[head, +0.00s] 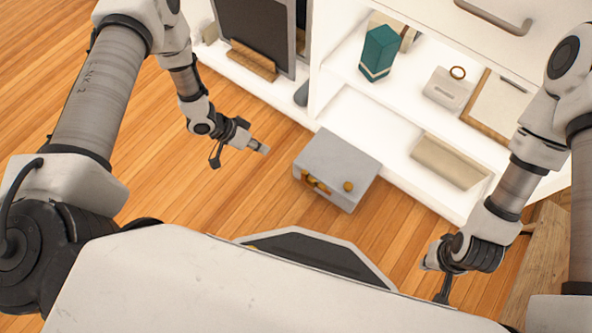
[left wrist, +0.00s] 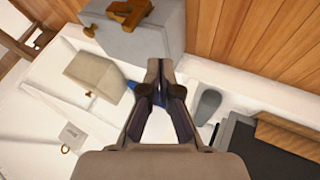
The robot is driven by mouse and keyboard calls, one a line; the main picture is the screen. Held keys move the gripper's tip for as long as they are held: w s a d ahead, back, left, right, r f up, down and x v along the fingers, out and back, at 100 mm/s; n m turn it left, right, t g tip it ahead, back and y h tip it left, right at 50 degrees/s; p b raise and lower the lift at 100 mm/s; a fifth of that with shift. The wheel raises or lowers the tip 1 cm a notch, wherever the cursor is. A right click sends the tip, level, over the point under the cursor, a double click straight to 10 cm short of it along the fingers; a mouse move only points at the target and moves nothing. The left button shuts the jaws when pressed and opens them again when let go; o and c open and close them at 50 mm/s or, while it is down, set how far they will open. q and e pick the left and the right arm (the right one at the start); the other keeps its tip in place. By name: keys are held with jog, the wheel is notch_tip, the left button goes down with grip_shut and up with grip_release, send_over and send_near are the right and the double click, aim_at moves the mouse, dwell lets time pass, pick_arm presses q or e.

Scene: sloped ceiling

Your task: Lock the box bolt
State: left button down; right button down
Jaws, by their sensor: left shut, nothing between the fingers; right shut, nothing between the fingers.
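The grey box (head: 338,166) stands on the wooden floor in front of the white shelf. Its front carries an orange-brown bolt (head: 317,184) and a round knob (head: 348,187). In the left wrist view the box (left wrist: 158,35) is at the top, with the bolt (left wrist: 131,13) near the upper edge. My left gripper (head: 265,149) is shut and empty, left of the box and apart from it; its closed fingers also show in the left wrist view (left wrist: 154,62). My right gripper (head: 436,277) is shut and empty, low at the right, away from the box; its fingertips are hard to make out.
A white shelf unit (head: 330,110) stands behind the box, holding a teal box (head: 378,52), a small grey container (head: 449,88) and a beige block (head: 449,160). A dark framed panel (head: 257,33) stands at the upper left. Open floor lies left of the box.

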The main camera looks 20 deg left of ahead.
aim_at(306, 175)
pick_arm(q)
jog(key=shift+f, duration=0.15)
jog(key=d+f+b, duration=0.6)
jog(key=d+f, duration=0.2)
jog(key=d, duration=0.1)
jog(key=shift+w+d, duration=0.25)
jog(key=shift+w, duration=0.1)
jog(key=d, duration=0.1)
jog(key=s+d+p, duration=0.1)
jog(key=d, duration=0.1)
jog(key=shift+s+d+r, duration=0.1)
jog(key=shift+d+r, duration=0.05)
jog(key=shift+d, duration=0.05)
jog(key=shift+s+d, duration=0.1)
jog(key=shift+d, duration=0.05)
